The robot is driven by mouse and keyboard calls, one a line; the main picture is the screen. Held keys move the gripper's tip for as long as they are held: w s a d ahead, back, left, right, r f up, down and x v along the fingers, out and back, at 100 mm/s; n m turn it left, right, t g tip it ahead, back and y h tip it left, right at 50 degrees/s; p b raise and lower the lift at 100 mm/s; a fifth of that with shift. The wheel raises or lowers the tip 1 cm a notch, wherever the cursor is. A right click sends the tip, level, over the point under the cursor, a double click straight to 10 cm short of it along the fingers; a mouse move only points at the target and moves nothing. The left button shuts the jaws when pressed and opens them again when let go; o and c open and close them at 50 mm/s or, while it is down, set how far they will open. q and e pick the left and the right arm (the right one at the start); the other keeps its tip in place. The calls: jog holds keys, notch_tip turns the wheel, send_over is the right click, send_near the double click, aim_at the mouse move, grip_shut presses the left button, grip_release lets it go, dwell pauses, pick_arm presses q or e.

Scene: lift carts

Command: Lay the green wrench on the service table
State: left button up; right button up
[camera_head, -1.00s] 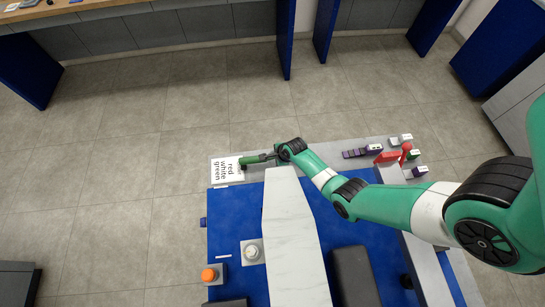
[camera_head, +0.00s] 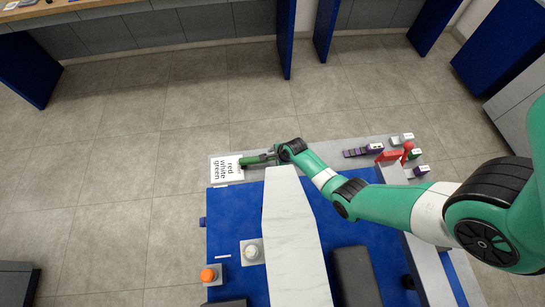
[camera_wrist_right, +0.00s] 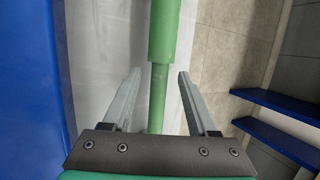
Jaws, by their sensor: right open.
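The green wrench (camera_head: 252,160) is at the left end of a grey table strip (camera_head: 330,151), beside a printed card. Its thick green part and thinner shaft show in the right wrist view (camera_wrist_right: 164,30). My right gripper (camera_wrist_right: 158,80) is open, with a finger on each side of the thin shaft and visible gaps between. In the head view my right gripper (camera_head: 273,156) is small and partly hidden by its wrist. I cannot tell whether the wrench rests fully on the surface. My left gripper is not in view.
The white card (camera_head: 226,168) reads red, white, green. A red tool (camera_head: 390,155), a purple piece (camera_head: 357,152) and small labelled blocks (camera_head: 402,139) sit at the strip's right end. A long white panel (camera_head: 290,230) and an orange knob (camera_head: 208,275) are in front.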

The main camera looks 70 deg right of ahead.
jog(key=p+v, duration=1)
jog(key=v, duration=0.1)
jog(key=shift+r, duration=0.35)
jog(key=shift+a, duration=0.1)
